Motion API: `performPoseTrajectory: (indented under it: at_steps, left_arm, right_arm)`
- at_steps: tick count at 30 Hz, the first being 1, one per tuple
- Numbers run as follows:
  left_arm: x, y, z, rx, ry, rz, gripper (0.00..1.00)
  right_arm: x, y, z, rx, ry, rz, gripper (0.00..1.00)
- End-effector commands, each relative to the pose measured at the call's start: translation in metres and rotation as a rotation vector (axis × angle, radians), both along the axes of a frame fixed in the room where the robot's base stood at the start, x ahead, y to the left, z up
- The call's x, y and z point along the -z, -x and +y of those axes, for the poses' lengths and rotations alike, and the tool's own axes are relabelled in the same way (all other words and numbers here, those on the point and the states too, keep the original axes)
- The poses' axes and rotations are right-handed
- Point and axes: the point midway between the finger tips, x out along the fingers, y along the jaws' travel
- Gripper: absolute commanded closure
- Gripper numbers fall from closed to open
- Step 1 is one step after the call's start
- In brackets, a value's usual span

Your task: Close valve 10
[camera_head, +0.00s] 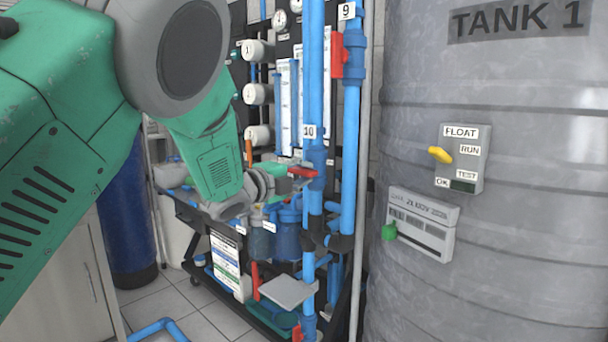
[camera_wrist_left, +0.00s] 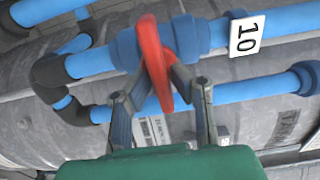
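The red handle of valve 10 (camera_wrist_left: 155,62) sits on a blue pipe beside the white "10" label (camera_wrist_left: 246,34) in the left wrist view. It stands across the pipe there. In the head view, a red piece of the handle (camera_head: 302,172) shows just below the "10" label (camera_head: 309,132). My left gripper (camera_wrist_left: 163,76) has its two fingers on either side of the red handle, with the tips close to it. I cannot tell whether they press on it. In the head view my left gripper (camera_head: 285,172) reaches the pipe from the left. My right gripper is out of view.
Tank 1 (camera_head: 500,250) fills the right side, with a float box (camera_head: 462,157) on its wall. Another red valve handle (camera_head: 338,55) is at label 9. Blue vertical pipes (camera_head: 316,60) and a rack of gauges crowd the middle. Tiled floor shows lower left.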

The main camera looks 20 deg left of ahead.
Motion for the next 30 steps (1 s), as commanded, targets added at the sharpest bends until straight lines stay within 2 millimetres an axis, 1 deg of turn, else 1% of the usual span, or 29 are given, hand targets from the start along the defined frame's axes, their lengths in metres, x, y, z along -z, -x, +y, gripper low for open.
performPoseTrajectory:
  at_steps: [1,10,14,17,24,27,30]
  left_arm:
    - [0.007,0.001,-0.002,0.003,-0.001,0.012,0.68]
    - [0.002,0.001,0.000,0.000,0.002,0.004,0.68]
    - [0.001,0.009,0.003,-0.001,0.002,0.003,0.68]
    - [0.001,0.024,0.009,-0.002,0.003,0.004,0.68]
    - [0.003,0.073,0.026,-0.002,0.002,0.006,0.68]
    - [0.004,0.089,0.032,-0.001,0.002,0.008,0.68]
    - [0.004,0.102,0.037,0.000,0.001,0.008,0.68]
  right_arm:
    - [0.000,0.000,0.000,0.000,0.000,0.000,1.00]
    - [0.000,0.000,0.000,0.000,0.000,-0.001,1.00]
    - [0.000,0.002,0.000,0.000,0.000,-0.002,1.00]
    - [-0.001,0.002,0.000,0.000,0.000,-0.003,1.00]
    - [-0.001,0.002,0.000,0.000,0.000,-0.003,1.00]
    - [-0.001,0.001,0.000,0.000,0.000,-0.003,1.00]
    - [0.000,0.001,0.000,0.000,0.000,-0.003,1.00]
